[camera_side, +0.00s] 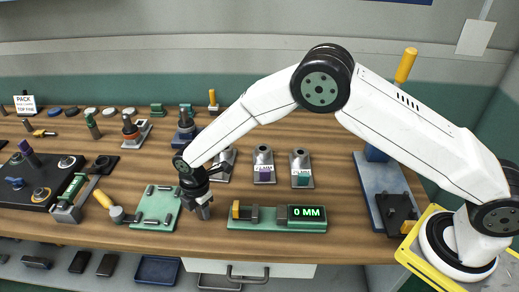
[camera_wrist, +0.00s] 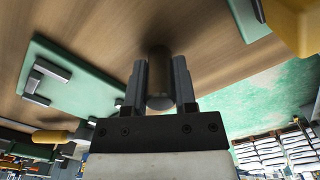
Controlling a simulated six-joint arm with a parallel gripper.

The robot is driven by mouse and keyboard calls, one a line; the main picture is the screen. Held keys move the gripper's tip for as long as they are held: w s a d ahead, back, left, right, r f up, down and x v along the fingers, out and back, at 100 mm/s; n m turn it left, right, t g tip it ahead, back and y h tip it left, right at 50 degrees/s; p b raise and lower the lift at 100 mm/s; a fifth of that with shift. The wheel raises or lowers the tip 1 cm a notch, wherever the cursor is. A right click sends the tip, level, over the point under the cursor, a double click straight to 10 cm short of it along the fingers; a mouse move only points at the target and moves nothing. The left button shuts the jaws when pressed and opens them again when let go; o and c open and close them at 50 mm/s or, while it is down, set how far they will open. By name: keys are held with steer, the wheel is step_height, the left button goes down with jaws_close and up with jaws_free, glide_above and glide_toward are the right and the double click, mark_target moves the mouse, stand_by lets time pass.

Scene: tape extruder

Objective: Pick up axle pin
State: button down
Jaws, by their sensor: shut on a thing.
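The axle pin (camera_wrist: 159,94) is a dark grey cylinder. In the wrist view it stands between the two fingers of my gripper (camera_wrist: 160,84), which are shut on it. In the side view my gripper (camera_side: 198,203) is low over the front of the wooden table, between the green plate and the gauge. The grey pin (camera_side: 204,212) shows at the fingers there. I cannot tell whether its lower end touches the table.
A green plate (camera_side: 147,221) with small grey brackets lies left of my gripper. A green gauge (camera_side: 265,225) with a "0 MM" display lies to the right. Labelled grey holders (camera_side: 263,157) stand behind. The table's front edge (camera_side: 290,259) is close.

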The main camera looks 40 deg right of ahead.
steer(key=shift+r, duration=0.1)
steer(key=shift+r, duration=0.8)
steer(key=s+d+r, duration=0.5)
steer(key=s+r, duration=0.6)
steer(key=s, duration=0.2)
steer(key=shift+d, duration=0.15)
steer(key=w+d+f, duration=0.1)
steer(key=d, duration=0.5)
steer(key=shift+d+f, duration=0.3)
steer(key=shift+d, duration=0.1)
steer(key=shift+f, duration=0.3)
